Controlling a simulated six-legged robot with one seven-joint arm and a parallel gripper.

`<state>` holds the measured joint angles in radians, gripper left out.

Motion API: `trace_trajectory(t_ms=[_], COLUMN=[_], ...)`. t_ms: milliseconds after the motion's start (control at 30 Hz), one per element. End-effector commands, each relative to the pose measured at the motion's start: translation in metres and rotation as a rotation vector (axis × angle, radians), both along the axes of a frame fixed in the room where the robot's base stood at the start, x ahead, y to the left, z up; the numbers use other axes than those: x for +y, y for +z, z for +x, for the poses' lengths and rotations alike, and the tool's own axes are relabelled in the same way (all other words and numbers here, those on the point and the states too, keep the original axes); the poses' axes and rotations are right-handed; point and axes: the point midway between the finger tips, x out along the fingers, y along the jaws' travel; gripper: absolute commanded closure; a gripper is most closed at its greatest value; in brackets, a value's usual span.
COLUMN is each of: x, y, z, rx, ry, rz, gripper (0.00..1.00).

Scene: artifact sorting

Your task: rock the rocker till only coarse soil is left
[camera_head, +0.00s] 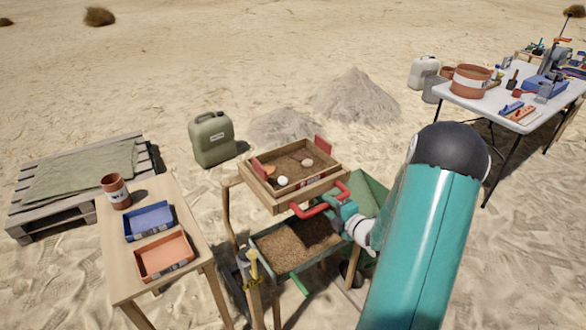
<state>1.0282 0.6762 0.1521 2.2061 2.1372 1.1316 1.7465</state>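The rocker is a wooden sieve box (268,200) with red end plates, set on a wooden stand. Brown soil (290,165) lies in it, with several lumps on top, among them a white one (282,181) and a pinkish one (307,162). A red loop handle (312,210) sticks out from its near right side. My gripper (338,204) is at this handle and looks shut on it, though its fingertips are small and partly hidden. Below the box, a green barrow (370,192) holds brown soil (285,249), darker on the right.
A wooden table (122,262) at left bears a rust-coloured cup (116,191), a blue tray (149,235) and an orange tray (164,269). A green jerrycan (212,140) and sand heaps (357,97) stand behind. A white tool table (480,103) is at right.

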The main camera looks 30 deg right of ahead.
Motion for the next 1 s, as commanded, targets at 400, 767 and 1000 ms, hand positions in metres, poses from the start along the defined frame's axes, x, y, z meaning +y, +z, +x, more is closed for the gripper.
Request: trace_trajectory(t_ms=[400, 767, 1000], x=[-0.001, -0.002, -0.002], y=[0.009, 0.016, 0.019], z=[-0.030, -0.061, -0.076], rx=[-0.005, -0.006, -0.006], ry=[-0.001, 0.000, 0.002], rz=[-0.002, -0.002, -0.003], gripper=[0.60, 0.60, 0.60])
